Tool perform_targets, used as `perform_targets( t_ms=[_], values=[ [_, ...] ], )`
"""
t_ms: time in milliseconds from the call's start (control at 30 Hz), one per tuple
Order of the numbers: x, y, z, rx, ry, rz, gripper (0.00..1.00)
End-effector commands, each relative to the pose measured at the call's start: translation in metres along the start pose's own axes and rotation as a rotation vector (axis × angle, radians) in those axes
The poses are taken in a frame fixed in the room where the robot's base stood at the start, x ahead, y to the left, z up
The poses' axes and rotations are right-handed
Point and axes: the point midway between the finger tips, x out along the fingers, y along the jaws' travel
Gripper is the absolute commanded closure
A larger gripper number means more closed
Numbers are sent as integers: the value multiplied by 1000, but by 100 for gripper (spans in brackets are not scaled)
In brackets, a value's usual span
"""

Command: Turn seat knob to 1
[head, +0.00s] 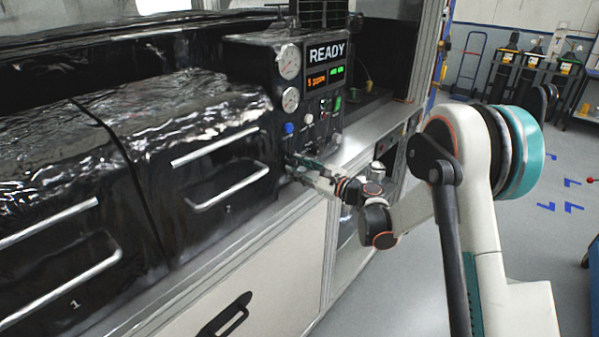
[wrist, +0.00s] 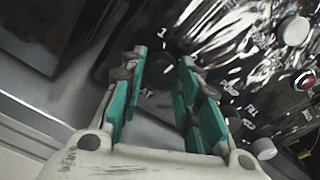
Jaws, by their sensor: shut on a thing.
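The seat knob (wrist: 159,73) is a dark round knob on the black control panel, seen in the wrist view between the two teal-padded fingers of my gripper (wrist: 162,60). A white mark "1" shows on the panel just above the knob. More white markings lie to the right of the fingers, too blurred to read fully. The knob's pointer cannot be made out. In the head view my gripper (head: 300,163) is at the lower left of the panel and hides the knob.
The control box (head: 255,65) carries two round gauges, a READY display (head: 327,53) and a blue button (head: 289,128). In the wrist view a white knob (wrist: 294,31), a red button (wrist: 304,80) and another pale knob (wrist: 263,148) are right of my fingers. Black handled covers stand left.

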Motion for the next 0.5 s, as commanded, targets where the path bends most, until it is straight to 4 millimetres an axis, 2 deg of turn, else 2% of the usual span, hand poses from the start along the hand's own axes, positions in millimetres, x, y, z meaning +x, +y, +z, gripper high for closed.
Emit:
perform_targets(
  t_ms=[500],
  values=[
    [0,0,-1,-436,0,1,94]
  ],
)
